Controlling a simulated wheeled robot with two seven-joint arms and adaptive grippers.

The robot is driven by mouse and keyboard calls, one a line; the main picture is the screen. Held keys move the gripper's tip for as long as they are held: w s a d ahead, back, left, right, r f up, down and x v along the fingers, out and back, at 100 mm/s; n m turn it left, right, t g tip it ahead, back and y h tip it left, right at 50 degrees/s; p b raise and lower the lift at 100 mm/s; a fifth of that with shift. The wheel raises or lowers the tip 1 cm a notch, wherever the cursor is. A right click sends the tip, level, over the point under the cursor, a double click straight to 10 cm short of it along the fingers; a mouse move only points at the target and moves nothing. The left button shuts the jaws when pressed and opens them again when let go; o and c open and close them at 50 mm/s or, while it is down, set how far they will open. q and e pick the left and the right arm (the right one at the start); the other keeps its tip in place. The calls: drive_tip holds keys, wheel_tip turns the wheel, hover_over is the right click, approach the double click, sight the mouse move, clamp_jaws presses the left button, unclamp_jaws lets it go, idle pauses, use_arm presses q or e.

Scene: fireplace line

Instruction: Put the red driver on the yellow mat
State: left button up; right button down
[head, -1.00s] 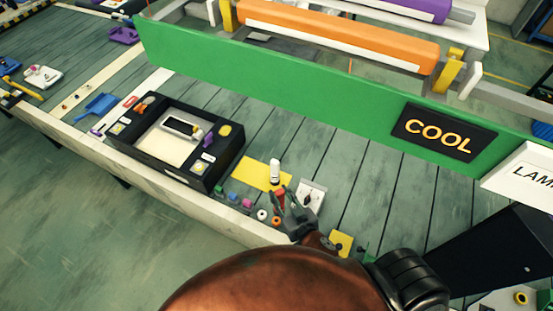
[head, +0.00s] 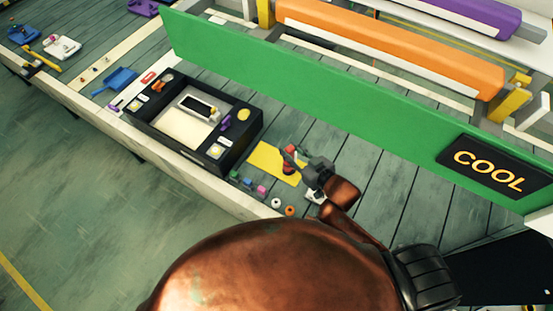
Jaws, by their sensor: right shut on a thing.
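The yellow mat (head: 262,160) lies on the grey plank bench, just right of the black console. My right gripper (head: 291,160) is over the right part of the mat, shut on the red driver (head: 289,167). Red shows above and below the gripper fingers, and the driver looks roughly upright. I cannot tell whether its lower end touches the mat. My left gripper is not in view.
The black console (head: 244,140) stands left of the mat. Several small coloured blocks (head: 247,184), a white ring (head: 276,203) and an orange ring (head: 290,211) lie near the bench's front edge. A green wall (head: 330,98) runs behind. A white plate (head: 314,196) is partly hidden beneath my arm.

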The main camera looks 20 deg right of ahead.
drive_tip(key=shift+w+a, duration=0.15)
drive_tip(key=shift+w, duration=0.3)
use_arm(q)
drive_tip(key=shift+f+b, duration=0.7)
use_arm(e)
drive_tip(key=w+a+f, duration=0.3)
drive_tip(key=w+f, duration=0.9)
drive_tip(key=shift+w+a+f, duration=0.15)
drive_tip(key=shift+w+f, duration=0.2)
drive_tip(key=c, duration=2)
unclamp_jaws()
drive_tip(key=shift+f, duration=0.25)
drive_tip(key=shift+c, duration=0.2)
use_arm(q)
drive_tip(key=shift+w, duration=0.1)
use_arm(e)
drive_tip(key=o, duration=0.5)
drive_tip(key=shift+c, duration=0.2)
